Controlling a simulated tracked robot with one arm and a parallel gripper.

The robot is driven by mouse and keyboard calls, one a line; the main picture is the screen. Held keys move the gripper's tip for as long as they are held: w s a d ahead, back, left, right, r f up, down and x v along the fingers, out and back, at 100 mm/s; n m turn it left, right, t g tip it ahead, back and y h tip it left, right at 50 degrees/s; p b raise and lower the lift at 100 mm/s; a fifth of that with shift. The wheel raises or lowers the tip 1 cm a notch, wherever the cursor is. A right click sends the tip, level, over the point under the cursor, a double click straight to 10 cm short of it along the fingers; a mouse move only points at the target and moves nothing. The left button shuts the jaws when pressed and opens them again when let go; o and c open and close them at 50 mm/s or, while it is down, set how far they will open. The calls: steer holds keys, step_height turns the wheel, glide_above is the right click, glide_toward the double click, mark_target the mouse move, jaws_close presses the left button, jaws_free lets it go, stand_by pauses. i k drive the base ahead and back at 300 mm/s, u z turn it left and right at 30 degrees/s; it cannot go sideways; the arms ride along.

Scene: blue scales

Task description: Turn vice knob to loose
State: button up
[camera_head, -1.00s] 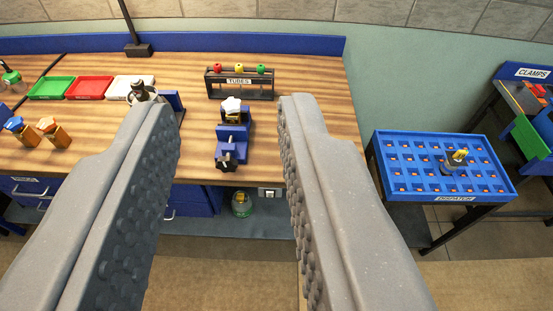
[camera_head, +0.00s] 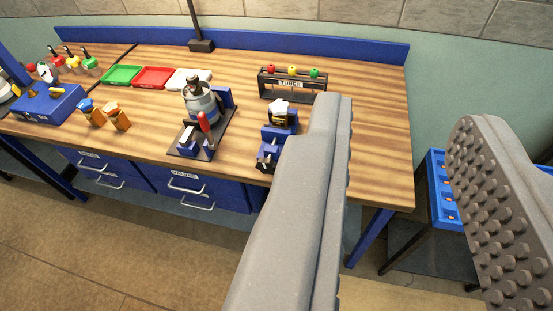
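The blue vice (camera_head: 272,134) stands on the wooden bench near its front edge, right of centre, with a white-topped item (camera_head: 279,107) at its upper end. A small metal part, perhaps the vice knob (camera_head: 266,158), shows at its front end; its setting is too small to tell. My gripper (camera_head: 400,115) is open and empty, with its two grey studded fingers wide apart. The left finger is just right of the vice in the picture and hides part of its right side. The fingers appear much nearer to the camera than the vice.
A fixture with a grey vessel and a red handle (camera_head: 204,122) stands left of the vice. The tubes rack (camera_head: 291,84) is behind it. Green (camera_head: 121,74), red and white trays lie at the back. A blue dispatch table (camera_head: 438,180) is partly hidden at right.

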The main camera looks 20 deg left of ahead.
mark_target(267, 165)
steer(key=i, duration=0.9)
steer(key=u, duration=0.05)
